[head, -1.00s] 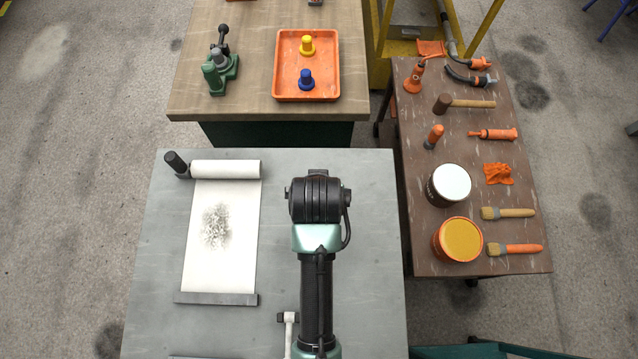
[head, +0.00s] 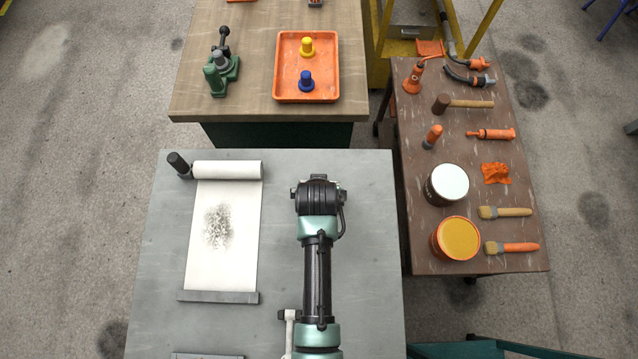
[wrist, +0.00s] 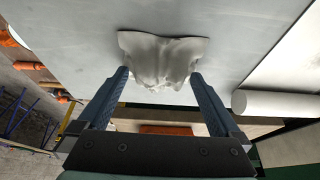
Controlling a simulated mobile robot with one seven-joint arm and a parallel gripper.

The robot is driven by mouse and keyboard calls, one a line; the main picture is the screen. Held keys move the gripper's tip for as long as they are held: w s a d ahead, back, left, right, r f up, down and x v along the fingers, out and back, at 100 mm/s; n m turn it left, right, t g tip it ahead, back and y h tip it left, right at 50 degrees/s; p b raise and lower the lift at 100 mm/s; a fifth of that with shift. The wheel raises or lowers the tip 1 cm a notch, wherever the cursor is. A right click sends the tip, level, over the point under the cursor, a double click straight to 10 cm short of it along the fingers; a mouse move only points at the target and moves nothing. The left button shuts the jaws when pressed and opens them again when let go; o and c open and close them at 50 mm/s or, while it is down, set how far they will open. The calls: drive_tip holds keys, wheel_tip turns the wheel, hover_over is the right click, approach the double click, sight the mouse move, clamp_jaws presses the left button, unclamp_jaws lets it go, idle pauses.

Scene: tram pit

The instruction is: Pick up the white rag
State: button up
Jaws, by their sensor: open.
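The white rag (wrist: 162,58) lies crumpled on the grey table top (wrist: 220,25) in the wrist view. My gripper (wrist: 159,75) is open, with one finger on each side of the rag's near part. The rag rises in folds between the fingertips. I cannot tell whether either finger touches it. In the head view the rag and the gripper fingers do not show; my arm covers that part of the grey table (head: 370,230).
A paper sheet with a roll (head: 228,170) lies left of my arm. A wooden bench with an orange tray (head: 307,94) stands beyond. A brown table with paint cans (head: 447,184), brushes and an orange rag (head: 496,173) stands to the right.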

drive_tip(key=c, duration=1.3)
wheel_tip(320, 180, up, 10)
drive_tip(key=shift+r+b, duration=0.1)
drive_tip(key=shift+b, duration=0.55)
